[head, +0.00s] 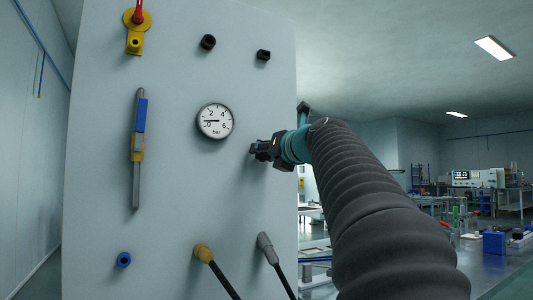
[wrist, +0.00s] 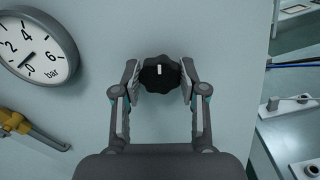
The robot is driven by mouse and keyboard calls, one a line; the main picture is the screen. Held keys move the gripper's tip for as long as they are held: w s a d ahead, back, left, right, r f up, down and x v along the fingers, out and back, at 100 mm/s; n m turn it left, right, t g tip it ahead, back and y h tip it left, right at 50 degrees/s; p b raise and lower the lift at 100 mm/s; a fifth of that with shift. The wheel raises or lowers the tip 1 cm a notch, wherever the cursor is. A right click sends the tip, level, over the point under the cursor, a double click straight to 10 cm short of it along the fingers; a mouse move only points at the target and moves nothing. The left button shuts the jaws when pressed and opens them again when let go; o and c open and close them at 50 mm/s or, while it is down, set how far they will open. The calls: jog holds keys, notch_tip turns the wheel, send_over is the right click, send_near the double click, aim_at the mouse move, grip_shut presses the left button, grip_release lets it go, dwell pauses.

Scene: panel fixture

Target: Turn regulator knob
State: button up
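The regulator knob (wrist: 160,76) is black, lobed and has a white mark near its top, upright in the wrist view. My gripper (wrist: 160,82) has one finger on each side of it, and both pads appear to touch its rim. In the head view my gripper (head: 258,152) is at the panel's right part and covers the knob there. The round gauge (head: 215,121), marked in bar, is to its upper left, with the needle near 0. The gauge also shows in the wrist view (wrist: 38,48).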

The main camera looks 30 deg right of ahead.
jog(key=o, duration=0.5)
jog(key=shift+c, duration=0.2)
jog(key=s, duration=1.2)
jog(key=shift+d, duration=0.2)
